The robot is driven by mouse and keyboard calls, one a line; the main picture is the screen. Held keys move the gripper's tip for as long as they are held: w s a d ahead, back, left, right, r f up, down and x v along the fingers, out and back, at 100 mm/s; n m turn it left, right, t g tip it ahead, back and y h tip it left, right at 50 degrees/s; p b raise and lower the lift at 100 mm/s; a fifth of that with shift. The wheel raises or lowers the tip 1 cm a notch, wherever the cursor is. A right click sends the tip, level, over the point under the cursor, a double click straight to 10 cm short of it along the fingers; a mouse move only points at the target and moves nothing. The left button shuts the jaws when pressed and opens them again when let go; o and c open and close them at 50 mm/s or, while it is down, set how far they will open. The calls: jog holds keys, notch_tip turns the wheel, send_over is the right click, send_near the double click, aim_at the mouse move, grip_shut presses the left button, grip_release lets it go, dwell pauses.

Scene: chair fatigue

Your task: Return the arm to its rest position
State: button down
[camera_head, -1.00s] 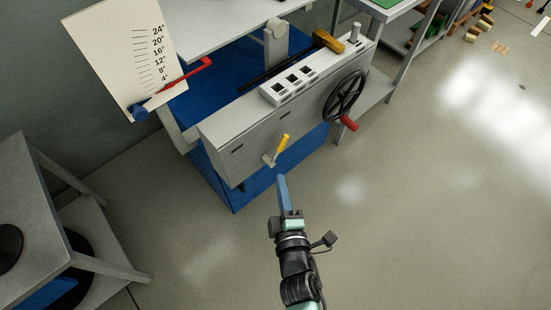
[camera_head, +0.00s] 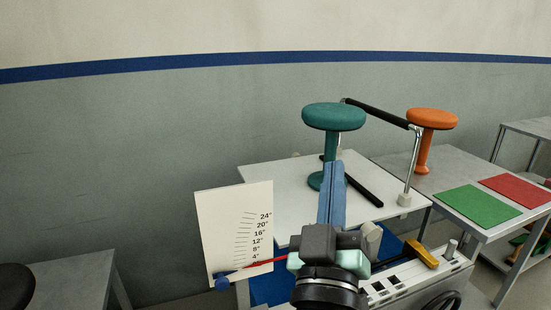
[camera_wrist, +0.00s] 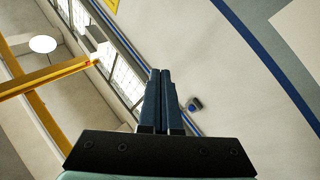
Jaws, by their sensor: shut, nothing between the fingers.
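My gripper (camera_head: 332,180) points upward in the head view, in front of the white table of the machine. Its two long blue fingers lie close together, shut and empty. In the wrist view the shut fingers (camera_wrist: 161,85) point toward the upper wall and ceiling. The fingers and wrist hide part of the white table top (camera_head: 275,200) and part of the machine's front panel behind them.
A teal stool (camera_head: 334,117) stands on the white table beside a black-padded bar (camera_head: 375,113). An orange stool (camera_head: 432,119) and green (camera_head: 479,206) and red (camera_head: 518,190) mats are on the grey table to the right.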

jog(key=s+a+r+m+t+y+p, duration=0.1)
jog(key=s+a+r+t+y, duration=0.2)
jog(key=r, duration=0.5)
jog(key=s+a+r+m+p, duration=0.1)
jog(key=s+a+r, duration=0.1)
jog(key=s+r, duration=0.5)
jog(key=s+a+r+m+t+y, duration=0.1)
jog(key=s+a+r+t+y, duration=0.15)
jog(key=r, duration=0.65)
notch_tip(320, 180, up, 15)
jog(key=h+p, duration=0.1)
jog(key=p, duration=1.4)
jog(key=shift+g+p, duration=0.4)
jog(key=shift+g, duration=0.05)
jog(key=shift+f, duration=0.2)
